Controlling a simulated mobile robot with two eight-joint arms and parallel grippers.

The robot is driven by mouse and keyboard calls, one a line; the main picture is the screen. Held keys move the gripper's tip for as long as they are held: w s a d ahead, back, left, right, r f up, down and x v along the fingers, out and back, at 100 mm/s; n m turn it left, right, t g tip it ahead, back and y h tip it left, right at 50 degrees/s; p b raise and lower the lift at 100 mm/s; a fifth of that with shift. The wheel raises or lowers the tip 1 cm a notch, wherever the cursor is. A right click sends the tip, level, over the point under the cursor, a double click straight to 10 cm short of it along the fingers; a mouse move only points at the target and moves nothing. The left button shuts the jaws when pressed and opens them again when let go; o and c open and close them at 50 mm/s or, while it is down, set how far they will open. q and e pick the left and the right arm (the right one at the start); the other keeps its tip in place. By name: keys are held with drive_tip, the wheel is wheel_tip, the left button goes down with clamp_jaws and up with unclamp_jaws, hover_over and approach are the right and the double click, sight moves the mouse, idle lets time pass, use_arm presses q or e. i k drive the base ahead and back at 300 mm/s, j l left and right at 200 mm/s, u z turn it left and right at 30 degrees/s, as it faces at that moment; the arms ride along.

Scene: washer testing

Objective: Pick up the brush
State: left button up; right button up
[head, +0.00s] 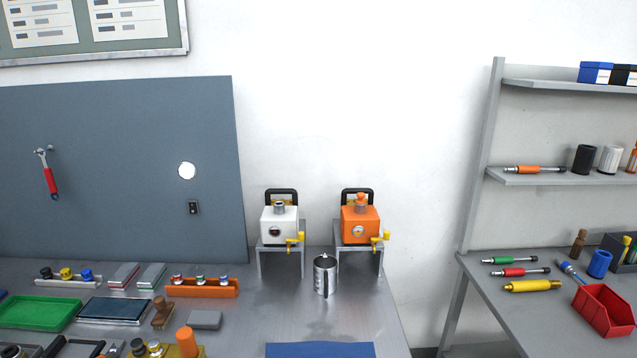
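I cannot tell for sure which thing is the brush. A small brown wooden-looking piece (162,312) stands on the left metal table (262,318), to the left of a grey block (205,320). Another brown-handled item (578,243) stands upright at the back of the right table (490,292). A slim blue-handled tool (573,272) lies on the right table, beside a blue cup (599,263). Bristles are too small to make out on any of them. Neither of my grippers is in view.
A metal canister (325,274) stands before white (279,224) and orange (360,223) machines on stands. An orange rack (202,288), green tray (40,313) and blue mat (320,350) crowd the left table. A red bin (603,311) sits right. A gap separates the tables.

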sight(162, 317)
drive_tip(key=j+u, duration=0.1)
drive_tip(key=u, duration=0.75)
drive_tip(key=i+j+u, duration=0.1)
drive_tip(key=u, duration=0.75)
drive_tip(key=i+j, duration=0.55)
drive_tip(key=j, duration=0.05)
